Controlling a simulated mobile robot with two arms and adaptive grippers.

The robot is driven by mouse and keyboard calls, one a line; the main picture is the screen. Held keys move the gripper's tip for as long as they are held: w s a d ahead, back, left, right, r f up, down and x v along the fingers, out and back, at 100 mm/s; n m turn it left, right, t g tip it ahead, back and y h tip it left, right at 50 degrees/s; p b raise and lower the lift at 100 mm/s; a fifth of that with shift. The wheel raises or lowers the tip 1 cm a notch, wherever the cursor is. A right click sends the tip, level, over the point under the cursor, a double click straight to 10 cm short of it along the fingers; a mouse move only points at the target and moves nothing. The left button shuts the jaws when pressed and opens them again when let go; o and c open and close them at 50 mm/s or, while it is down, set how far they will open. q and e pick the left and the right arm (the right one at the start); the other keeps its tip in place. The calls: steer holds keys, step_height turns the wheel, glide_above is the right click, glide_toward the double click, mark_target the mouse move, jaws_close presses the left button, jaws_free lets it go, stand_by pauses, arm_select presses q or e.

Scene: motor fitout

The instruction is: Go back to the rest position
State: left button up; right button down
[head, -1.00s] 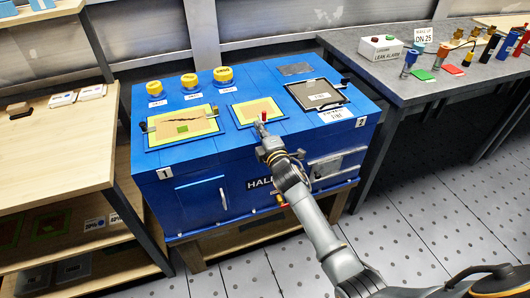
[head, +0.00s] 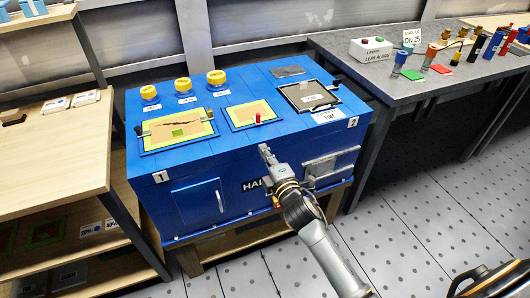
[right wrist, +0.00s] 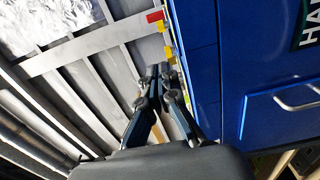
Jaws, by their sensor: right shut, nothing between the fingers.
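My right gripper (head: 265,151) is shut and empty, in front of the upper front edge of the blue cabinet (head: 230,188). In the right wrist view its closed fingertips (right wrist: 158,72) show beside the cabinet (right wrist: 195,60). A small red piece (head: 257,117) stands on the middle yellow-framed panel (head: 240,122) on the cabinet top, apart from the gripper. My left gripper is not in view.
A grey bench (head: 375,75) with a leak alarm box (head: 376,49) and several coloured fittings stands at the right. A wooden shelf (head: 50,150) stands at the left.

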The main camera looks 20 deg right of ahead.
steer(key=s+f+m+g+p, duration=0.1)
steer(key=s+f+m+g, duration=0.35)
steer(key=f, duration=0.75)
steer(key=s+f+m+g+p, duration=0.1)
steer(key=s+f+g, duration=0.1)
steer(key=s+f, duration=0.75)
steer(key=s+f+m+g, duration=0.3)
steer(key=s+f, duration=0.2)
steer(key=f, duration=0.8)
steer(key=s+f+m+g, duration=0.2)
steer(key=s+f, duration=0.3)
steer(key=s, duration=0.6)
steer(key=s+d+f+m+g+p, duration=0.1)
steer(key=s+f+m+g, duration=0.2)
steer(key=s, duration=0.8)
steer(key=s+d+f+m+g+p, duration=0.1)
steer(key=s+f+m+g, duration=0.1)
steer(key=s+f, duration=0.5)
steer(key=s, duration=0.5)
steer(key=shift+d+h, duration=0.15)
steer(key=shift+h, duration=0.15)
steer(key=shift+m+g, duration=0.25)
